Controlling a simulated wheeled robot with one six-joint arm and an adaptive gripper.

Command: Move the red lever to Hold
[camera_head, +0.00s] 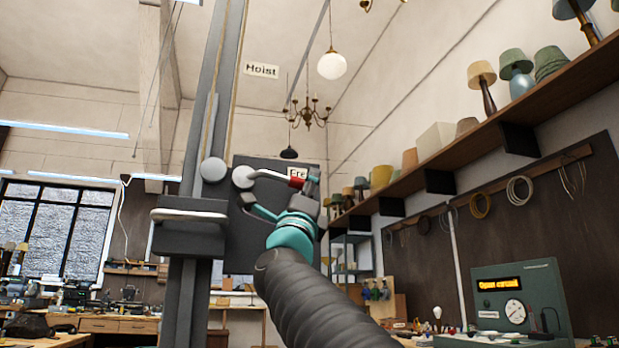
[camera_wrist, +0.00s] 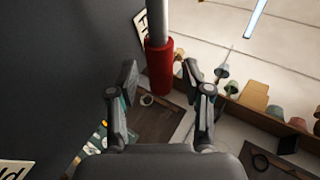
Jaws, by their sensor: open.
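The lever's red grip (camera_head: 297,182) is at the right end of a pale rod, which runs from a round pivot (camera_head: 243,177) on a dark panel (camera_head: 248,228). The lever points right, by a label (camera_head: 297,173) of which "Fre" can be read. My gripper (camera_head: 311,187) is at the red grip and partly covers it. In the wrist view, the red grip (camera_wrist: 159,70) shows between the tips of my open gripper (camera_wrist: 161,78), with gaps on both sides. A label ending in "ld" (camera_wrist: 14,171) is at the lower left there.
A sign reading Hoist (camera_head: 262,70) is above. A shelf (camera_head: 480,135) with lampshades runs along the right wall. A green test box (camera_head: 520,295) sits at the lower right.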

